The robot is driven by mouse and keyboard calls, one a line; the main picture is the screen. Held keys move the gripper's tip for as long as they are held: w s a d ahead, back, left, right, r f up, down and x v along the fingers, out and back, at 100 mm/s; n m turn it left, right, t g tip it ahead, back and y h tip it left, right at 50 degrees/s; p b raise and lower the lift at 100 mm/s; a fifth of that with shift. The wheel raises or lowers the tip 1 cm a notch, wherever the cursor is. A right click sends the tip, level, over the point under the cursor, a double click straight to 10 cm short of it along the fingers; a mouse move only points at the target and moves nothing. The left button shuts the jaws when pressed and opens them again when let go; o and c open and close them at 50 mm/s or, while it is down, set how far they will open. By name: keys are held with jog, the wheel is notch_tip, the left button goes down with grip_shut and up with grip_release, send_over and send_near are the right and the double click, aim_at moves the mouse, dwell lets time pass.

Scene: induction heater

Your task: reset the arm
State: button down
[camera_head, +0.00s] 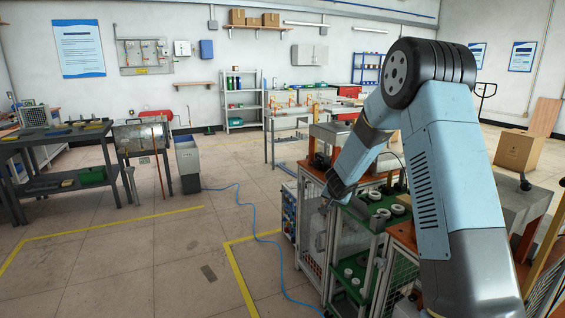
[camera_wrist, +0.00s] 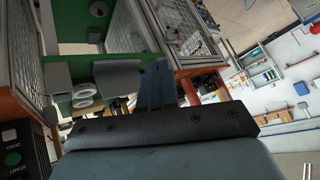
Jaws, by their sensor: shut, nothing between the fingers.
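My gripper (camera_head: 325,204) hangs at the end of my blue-grey arm, in front of the caged workstation right of centre in the head view. It points downward, near the front edge of the green shelf (camera_head: 358,212). In the wrist view my gripper's fingers (camera_wrist: 154,84) are together with nothing between them. The shelf holds several white rings (camera_head: 380,215), and some show in the wrist view (camera_wrist: 84,94). My gripper appears close to the cage frame; I cannot tell if they touch. My arm hides part of the station.
Mesh panels (camera_head: 312,232) and an orange-brown top (camera_head: 402,236) are close around my arm. A blue hose (camera_head: 256,225) runs over the floor. A dark workbench (camera_head: 60,150) stands far left. A cardboard box (camera_head: 519,150) is at the right. The floor (camera_head: 140,245) left of centre is open.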

jog(key=s+a+r+n+y, duration=0.3)
jog(key=s+r+n, duration=0.2)
jog(key=s+r, duration=1.65)
jog(key=s+d+r+g+h, duration=0.1)
jog(key=s+d, duration=0.2)
jog(key=s, duration=1.1)
jog(key=s+d+r+g+h, duration=0.1)
jog(key=s+d, duration=0.3)
jog(key=s, duration=1.1)
jog(key=shift+s+r+n+g, duration=0.15)
jog(key=shift+r+n+g, duration=0.25)
jog(key=shift+r, duration=0.4)
jog(key=shift+s, duration=0.1)
